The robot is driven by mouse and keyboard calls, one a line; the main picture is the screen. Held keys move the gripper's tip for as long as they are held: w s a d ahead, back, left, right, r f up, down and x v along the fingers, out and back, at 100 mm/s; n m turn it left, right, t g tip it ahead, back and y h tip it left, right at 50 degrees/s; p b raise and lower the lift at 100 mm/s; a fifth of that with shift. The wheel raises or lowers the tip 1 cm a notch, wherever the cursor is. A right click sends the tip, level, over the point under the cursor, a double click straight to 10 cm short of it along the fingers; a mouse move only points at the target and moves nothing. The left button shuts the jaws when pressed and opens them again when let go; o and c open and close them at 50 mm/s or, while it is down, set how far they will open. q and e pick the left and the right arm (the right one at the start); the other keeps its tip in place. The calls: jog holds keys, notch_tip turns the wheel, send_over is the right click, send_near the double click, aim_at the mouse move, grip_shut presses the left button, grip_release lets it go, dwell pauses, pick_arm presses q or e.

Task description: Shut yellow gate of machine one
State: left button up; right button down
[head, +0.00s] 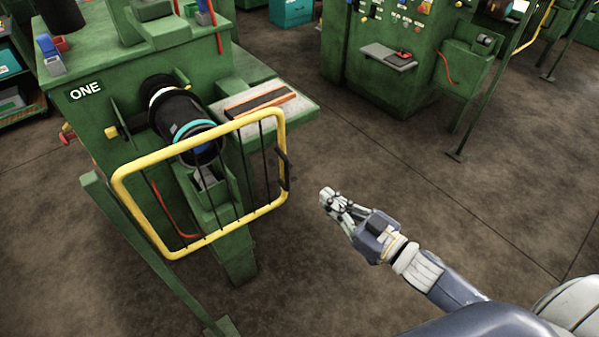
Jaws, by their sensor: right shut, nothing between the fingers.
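The green machine one (88,92), marked "ONE", stands at the left of the head view. Its yellow gate (190,142) is a tubular frame with dark bars, in front of the machine's black cylinder (178,112) as I look at it. I cannot tell whether the gate is latched. A dark handle (284,170) is on the gate's right side. My right gripper (327,196) is shut and empty, a little to the right of the gate and apart from it. My left gripper is not in view.
A green side table (290,110) with an orange-edged dark bar (260,103) juts from the machine. A green post (150,255) stands at the lower left. Another green machine (385,60) is at the back.

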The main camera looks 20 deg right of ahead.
jog(key=p, duration=0.3)
send_near(288, 170)
jog(key=x, duration=0.5)
jog(key=shift+w+r, duration=0.1)
jog(key=shift+w, duration=0.1)
jog(key=shift+x, duration=0.85)
jog(key=w, duration=0.1)
jog(key=w+n+y, duration=0.1)
jog(key=w, duration=0.1)
jog(key=shift+a+g, duration=0.2)
jog(key=shift+g, duration=0.2)
jog(key=shift+d+y, duration=0.15)
jog(key=shift+y, duration=0.25)
jog(key=shift+w+r, duration=0.1)
jog(key=shift+r, duration=0.05)
